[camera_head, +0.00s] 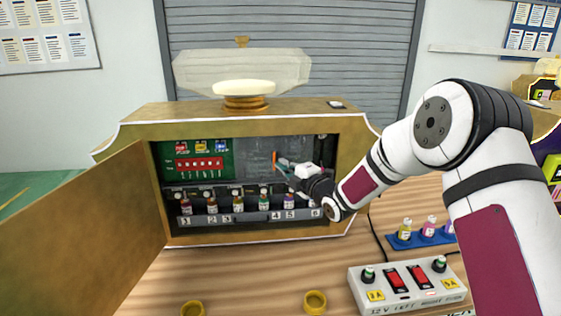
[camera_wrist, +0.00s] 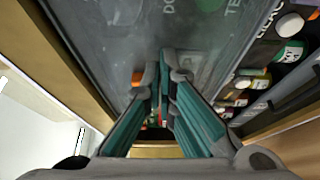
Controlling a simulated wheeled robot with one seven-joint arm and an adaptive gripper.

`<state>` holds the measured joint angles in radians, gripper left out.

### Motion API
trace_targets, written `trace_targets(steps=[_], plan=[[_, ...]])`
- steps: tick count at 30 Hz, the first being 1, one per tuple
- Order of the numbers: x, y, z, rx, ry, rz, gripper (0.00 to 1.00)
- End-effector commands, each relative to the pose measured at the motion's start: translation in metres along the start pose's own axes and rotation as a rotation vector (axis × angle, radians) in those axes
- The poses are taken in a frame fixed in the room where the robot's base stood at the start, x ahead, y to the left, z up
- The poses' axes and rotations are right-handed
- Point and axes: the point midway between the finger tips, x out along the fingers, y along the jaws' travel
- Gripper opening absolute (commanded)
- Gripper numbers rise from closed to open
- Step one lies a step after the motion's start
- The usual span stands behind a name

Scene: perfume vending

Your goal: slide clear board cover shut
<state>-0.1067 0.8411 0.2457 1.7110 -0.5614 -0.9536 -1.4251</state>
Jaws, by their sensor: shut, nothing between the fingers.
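The board cover (camera_head: 250,162) looks like a greyish see-through panel over the right part of the cabinet's upper bay. The green board (camera_head: 226,163) with its row of red switches shows uncovered to its left. A small orange tab (camera_head: 275,158) stands upright at the panel. My gripper (camera_head: 281,170) is inside the bay, right beside the tab. In the wrist view, the shut fingertips (camera_wrist: 163,66) are just right of the orange tab (camera_wrist: 137,77), in front of the greyish panel (camera_wrist: 120,45). Whether they touch the tab I cannot tell.
Several perfume bottles (camera_head: 212,203) stand in a numbered row below the bay. The cabinet's gold door (camera_head: 85,235) is open at the left. A switch box (camera_head: 405,285) and a blue bottle tray (camera_head: 422,241) lie at the right. Yellow rings (camera_head: 316,301) lie in front.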

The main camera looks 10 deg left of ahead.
Motion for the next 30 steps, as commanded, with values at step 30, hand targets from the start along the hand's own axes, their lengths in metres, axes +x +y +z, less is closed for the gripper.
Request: trace_targets(steps=[30], plan=[[0.034,0.007,-0.063,-0.003,-0.005,0.015,0.0]])
